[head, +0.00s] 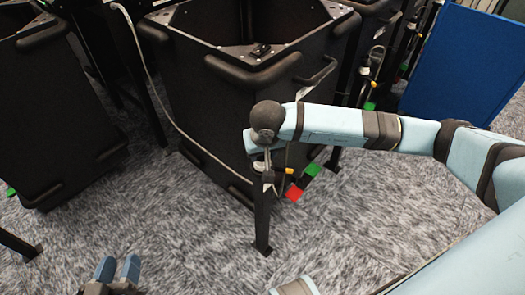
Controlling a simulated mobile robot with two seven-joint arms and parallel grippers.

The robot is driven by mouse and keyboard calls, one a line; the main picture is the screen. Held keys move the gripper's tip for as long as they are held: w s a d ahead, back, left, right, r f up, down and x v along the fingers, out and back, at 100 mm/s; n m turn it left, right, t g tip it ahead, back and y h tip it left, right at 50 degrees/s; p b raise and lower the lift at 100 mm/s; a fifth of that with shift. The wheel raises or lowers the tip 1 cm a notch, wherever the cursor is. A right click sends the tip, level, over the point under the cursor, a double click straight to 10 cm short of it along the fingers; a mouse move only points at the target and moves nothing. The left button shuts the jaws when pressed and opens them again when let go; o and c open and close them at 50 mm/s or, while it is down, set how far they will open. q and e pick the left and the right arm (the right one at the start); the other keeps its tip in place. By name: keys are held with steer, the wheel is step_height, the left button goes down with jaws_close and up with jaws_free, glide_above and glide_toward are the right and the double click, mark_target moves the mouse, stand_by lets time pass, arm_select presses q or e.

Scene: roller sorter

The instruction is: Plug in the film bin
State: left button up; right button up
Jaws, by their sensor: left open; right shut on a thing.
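The black bin (225,110), open at the top with thick rounded bumpers, stands in the middle. A pale cable (163,100) comes down from the top left and runs along the bin's lower side toward my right gripper. My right gripper (266,172) points down by the black post at the bin's front corner. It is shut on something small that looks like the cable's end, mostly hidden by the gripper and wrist. Red (294,193) and green (312,169) tags sit just right of it. My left gripper (119,268) is open and empty at the bottom left, apart from the bin.
Another black bin (50,110) stands at the left. A blue panel (465,65) stands at the back right, beside further black frames with cables and tags. A black post (262,225) stands on the grey carpet (185,240), which is clear in front.

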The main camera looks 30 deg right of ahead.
steer(key=shift+f+b, duration=0.35)
steer(key=shift+f, duration=0.1)
steer(key=o, duration=1.1)
